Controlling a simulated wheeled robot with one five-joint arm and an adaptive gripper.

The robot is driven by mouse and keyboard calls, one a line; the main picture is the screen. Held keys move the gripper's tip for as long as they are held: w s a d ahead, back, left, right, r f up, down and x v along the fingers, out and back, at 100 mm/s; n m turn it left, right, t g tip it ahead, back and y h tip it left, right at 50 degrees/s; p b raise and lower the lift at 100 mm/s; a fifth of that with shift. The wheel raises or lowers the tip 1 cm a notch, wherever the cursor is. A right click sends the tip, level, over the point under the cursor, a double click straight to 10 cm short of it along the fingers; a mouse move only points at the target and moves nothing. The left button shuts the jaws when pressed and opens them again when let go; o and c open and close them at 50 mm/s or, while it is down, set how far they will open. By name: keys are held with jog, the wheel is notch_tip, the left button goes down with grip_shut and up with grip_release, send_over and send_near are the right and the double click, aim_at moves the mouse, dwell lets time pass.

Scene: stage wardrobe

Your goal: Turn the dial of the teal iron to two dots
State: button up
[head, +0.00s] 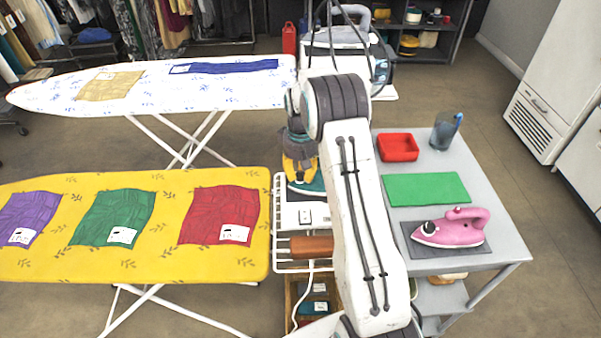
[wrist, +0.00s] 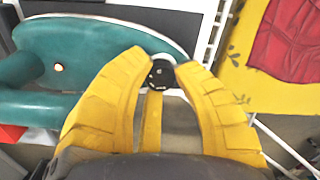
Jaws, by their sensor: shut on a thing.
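The teal iron (wrist: 100,40) rests on the white ironing-board end rack, and its handle is at the left of the wrist view. Its round black dial (wrist: 160,73) sits between my yellow fingertips, with a small pale mark on it; I cannot read the setting. My gripper (wrist: 163,67) is shut on the dial from both sides. In the head view my gripper (head: 300,172) covers most of the iron, and only a bit of teal (head: 312,185) shows below it.
The yellow ironing board (head: 150,260) with folded cloths lies at the left. A grey table (head: 505,225) at the right holds a pink iron (head: 450,230), a green mat (head: 425,189), a red tray (head: 398,147) and a cup (head: 443,132). My arm hides part of the middle.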

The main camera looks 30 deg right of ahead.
jog(key=shift+m, duration=0.3)
grip_shut()
jog(key=m, duration=0.3)
jog(key=shift+s+f+b, duration=0.1)
jog(key=shift+b, duration=0.3)
jog(key=shift+m, duration=2)
jog(key=o, duration=1)
grip_release()
jog(key=shift+o, duration=0.2)
